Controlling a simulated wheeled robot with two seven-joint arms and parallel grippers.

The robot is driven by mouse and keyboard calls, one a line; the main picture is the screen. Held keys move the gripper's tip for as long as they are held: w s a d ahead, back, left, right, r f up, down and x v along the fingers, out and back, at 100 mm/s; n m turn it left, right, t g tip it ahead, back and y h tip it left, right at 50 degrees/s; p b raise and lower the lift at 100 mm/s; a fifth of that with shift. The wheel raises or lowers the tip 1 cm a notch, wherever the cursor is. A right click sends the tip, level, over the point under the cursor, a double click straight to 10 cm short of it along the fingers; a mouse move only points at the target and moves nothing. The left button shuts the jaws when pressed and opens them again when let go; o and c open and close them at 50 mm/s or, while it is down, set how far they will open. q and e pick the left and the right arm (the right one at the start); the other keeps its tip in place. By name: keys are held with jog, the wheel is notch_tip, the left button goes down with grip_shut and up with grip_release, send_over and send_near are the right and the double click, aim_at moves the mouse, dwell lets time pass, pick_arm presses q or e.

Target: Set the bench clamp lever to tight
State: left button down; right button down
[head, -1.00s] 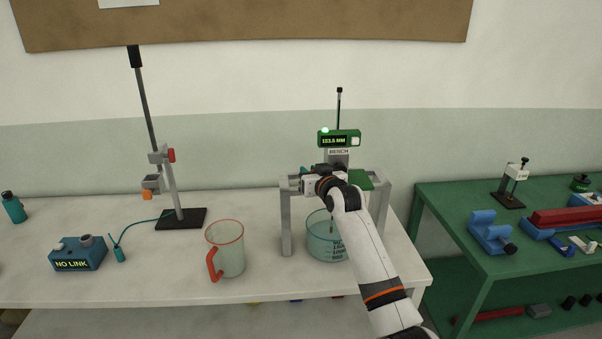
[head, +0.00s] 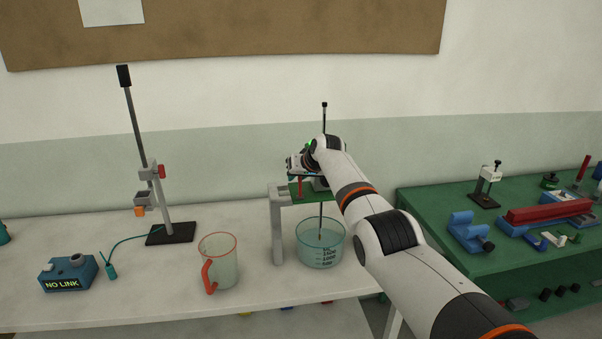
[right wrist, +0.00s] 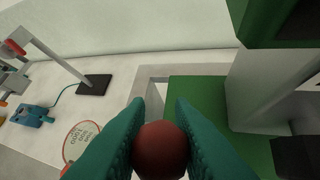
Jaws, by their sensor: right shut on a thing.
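My right gripper (head: 297,164) is at the top of the bench stand, over its green plate (head: 300,191). In the right wrist view its teal fingers (right wrist: 160,125) are shut on a dark red ball knob (right wrist: 160,152). The knob appears to belong to the bench clamp lever; a short red piece (head: 299,186) shows just below the gripper in the head view. My arm hides most of the clamp and display, so the lever's setting cannot be read. My left gripper is not in view.
A graduated beaker (head: 320,246) stands under the stand, with a thin rod reaching into it. A red-handled jug (head: 219,263), a NO LINK box (head: 68,273) and a retort stand (head: 171,233) are to the left. A green bench (head: 440,248) with tools is at right.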

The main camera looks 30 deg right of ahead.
jog(key=shift+w, duration=0.1)
dwell(0.5)
jog(key=c, duration=1.6)
grip_release()
jog(key=o, duration=0.3)
jog(key=shift+f, duration=0.1)
jog(key=shift+o, duration=0.2)
jog(key=shift+w, duration=0.15)
